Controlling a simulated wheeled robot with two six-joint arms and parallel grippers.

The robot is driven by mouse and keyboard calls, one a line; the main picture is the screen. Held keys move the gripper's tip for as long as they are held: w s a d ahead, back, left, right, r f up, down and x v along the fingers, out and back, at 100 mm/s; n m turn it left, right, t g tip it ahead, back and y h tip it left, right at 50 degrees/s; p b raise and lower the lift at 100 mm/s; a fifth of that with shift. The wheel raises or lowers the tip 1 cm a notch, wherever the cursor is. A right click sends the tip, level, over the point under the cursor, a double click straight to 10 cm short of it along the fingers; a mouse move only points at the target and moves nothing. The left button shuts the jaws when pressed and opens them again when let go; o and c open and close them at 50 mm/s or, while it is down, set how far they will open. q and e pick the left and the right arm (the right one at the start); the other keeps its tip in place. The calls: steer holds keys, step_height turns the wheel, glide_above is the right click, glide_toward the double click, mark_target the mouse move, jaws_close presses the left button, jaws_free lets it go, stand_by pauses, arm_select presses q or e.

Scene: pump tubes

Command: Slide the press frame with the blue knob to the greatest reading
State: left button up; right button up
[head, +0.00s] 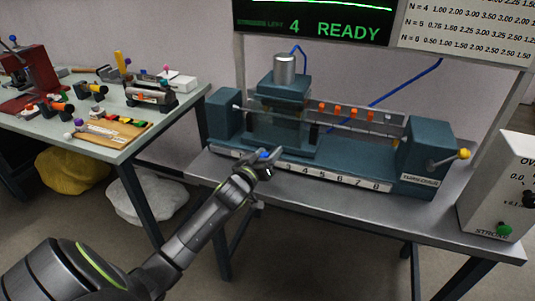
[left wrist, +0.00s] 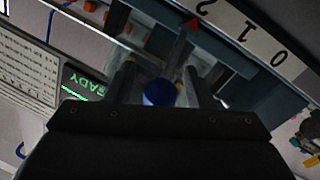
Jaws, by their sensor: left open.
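The teal press frame (head: 283,110), with a grey metal cylinder on top, stands towards the left of the long machine bed. Its blue knob (head: 264,155) is low on the front. My left gripper (head: 263,166) is open at the knob. In the left wrist view the blue knob (left wrist: 159,93) sits between the two open fingers (left wrist: 160,78); I cannot tell whether they touch it. The white scale (head: 337,178) runs along the front, with its numbers rising to 8 at the right. The red pointer (left wrist: 192,22) is close to the 2.
A teal end block (head: 425,155) with a yellow-knobbed lever closes the bed's right end. Orange-topped parts (head: 340,112) line the rail behind. A white box (head: 505,185) stands at right. The bed right of the frame looks clear. The screen (head: 315,20) reads READY.

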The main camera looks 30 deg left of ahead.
arm_select(q)
jaws_close()
steer(key=w+d+b, duration=0.1)
steer(key=w+d, duration=0.3)
steer(key=d, duration=1.2)
steer(key=shift+b, duration=0.4)
steer(key=shift+s, duration=0.1)
jaws_free()
steer(key=shift+d, duration=0.1)
